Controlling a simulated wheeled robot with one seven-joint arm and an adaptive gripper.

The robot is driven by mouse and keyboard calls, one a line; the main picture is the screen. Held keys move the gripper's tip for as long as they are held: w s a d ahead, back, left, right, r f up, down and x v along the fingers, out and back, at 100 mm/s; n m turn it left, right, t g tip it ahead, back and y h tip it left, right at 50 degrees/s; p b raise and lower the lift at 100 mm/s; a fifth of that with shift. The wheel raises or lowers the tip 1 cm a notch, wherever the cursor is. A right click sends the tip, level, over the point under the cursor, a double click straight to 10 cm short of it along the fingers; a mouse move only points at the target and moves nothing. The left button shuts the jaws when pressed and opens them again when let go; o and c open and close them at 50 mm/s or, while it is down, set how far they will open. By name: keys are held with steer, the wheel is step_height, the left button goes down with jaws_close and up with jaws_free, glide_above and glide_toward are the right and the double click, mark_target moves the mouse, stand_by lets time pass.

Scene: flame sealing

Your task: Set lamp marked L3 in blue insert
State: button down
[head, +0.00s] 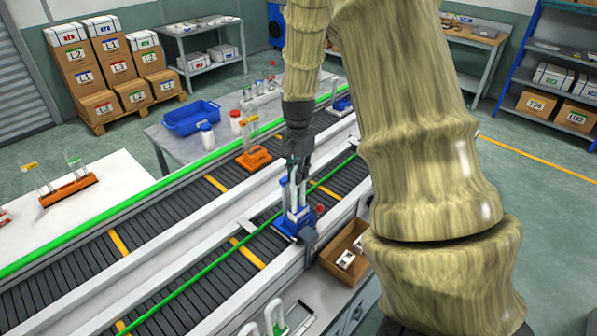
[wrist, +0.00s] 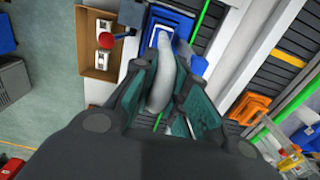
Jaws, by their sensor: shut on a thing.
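My gripper (head: 298,165) points down over the conveyor and is shut on a pale, slender lamp (head: 293,194). In the wrist view the lamp (wrist: 161,88) shows as a whitish-grey tube between the fingers of my gripper (wrist: 168,72). No mark on it can be read. The blue insert (head: 288,229) lies on the near conveyor lane directly below. In the wrist view the blue insert (wrist: 170,22) is just beyond the fingertips. The lamp's lower end appears at or just above the insert; I cannot tell whether it is seated.
A red knob (head: 320,209) stands beside the blue insert. A cardboard box (head: 345,249) with white items is close on the right. An orange insert (head: 254,158) sits on the far lane. An orange rack (head: 68,189) with tagged glass pieces stands on the left table.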

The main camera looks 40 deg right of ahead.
stand_by(0.3)
steer(key=c, duration=1.3)
jaws_free()
steer(key=shift+c, duration=0.2)
step_height(320, 180, up, 12)
steer(key=shift+r, duration=0.15)
step_height(320, 180, up, 9)
steer(key=p, duration=0.4)
steer(key=shift+f, duration=0.2)
stand_by(0.4)
